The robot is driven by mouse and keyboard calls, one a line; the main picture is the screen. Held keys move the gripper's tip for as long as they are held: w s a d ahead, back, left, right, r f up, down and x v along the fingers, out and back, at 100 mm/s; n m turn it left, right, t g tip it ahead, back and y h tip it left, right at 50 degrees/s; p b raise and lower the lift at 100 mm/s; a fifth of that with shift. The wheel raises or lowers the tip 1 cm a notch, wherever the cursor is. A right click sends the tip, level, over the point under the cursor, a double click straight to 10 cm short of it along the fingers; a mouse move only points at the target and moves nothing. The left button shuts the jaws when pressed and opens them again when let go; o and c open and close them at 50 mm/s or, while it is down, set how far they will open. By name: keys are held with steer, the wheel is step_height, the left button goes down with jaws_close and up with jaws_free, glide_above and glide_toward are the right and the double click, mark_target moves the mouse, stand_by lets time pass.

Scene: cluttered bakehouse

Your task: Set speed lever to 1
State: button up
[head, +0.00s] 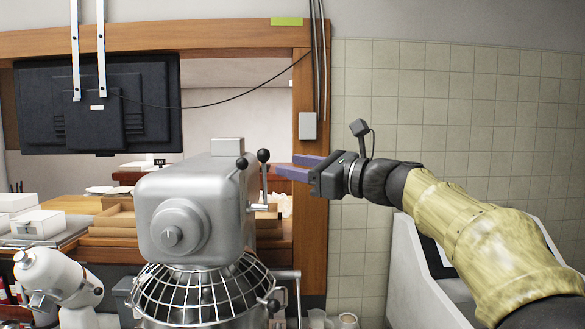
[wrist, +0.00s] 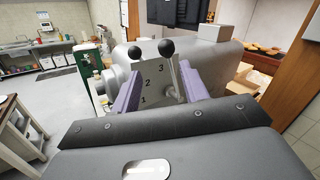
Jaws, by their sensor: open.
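The steel mixer (head: 190,205) stands in the middle of the head view. On its side are two levers with black ball knobs, one nearer (head: 242,163) and one farther right (head: 263,155). In the wrist view the knobs show as a left knob (wrist: 135,52) and a right knob (wrist: 166,47) above a grey plate (wrist: 152,82) marked 1, 2 and 3. The right lever's rod runs down beside the 3. Which lever is the speed lever, I cannot tell. My gripper (head: 290,166) is open at the levers, its purple fingers either side of the plate in the wrist view (wrist: 158,80). Contact is unclear.
A wire bowl guard (head: 205,290) sits under the mixer head. A wooden frame post (head: 311,200) and tiled wall (head: 400,110) stand behind my gripper. A white bin-like container (head: 425,280) is below my arm. White boxes (head: 45,222) lie at left.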

steer(key=shift+w+f, duration=0.1)
steer(key=shift+w, duration=0.05)
steer(key=s+d+f+n+g+h, duration=0.1)
steer(key=s+f+n+g+h, duration=0.2)
steer(key=f, duration=1.1)
steer(key=d+f+n+g+h, duration=0.1)
steer(key=d+f+n+h, duration=0.3)
steer(key=f, duration=1)
steer(key=s+d+f+n+g+h, duration=0.2)
steer(key=s+d+f+n+h, duration=0.1)
steer(key=s+f+n, duration=0.4)
steer(key=s+d+f+n+g+h, duration=0.2)
steer(key=s+d+f+n+h, duration=0.2)
steer(key=s+f+n, duration=0.4)
steer(key=s+f+h, duration=0.1)
steer(key=s+f, duration=0.4)
steer(key=f, duration=0.1)
steer(key=shift+d+f+h, duration=0.2)
steer(key=shift+f+h, duration=0.05)
steer(key=shift+h, duration=0.05)
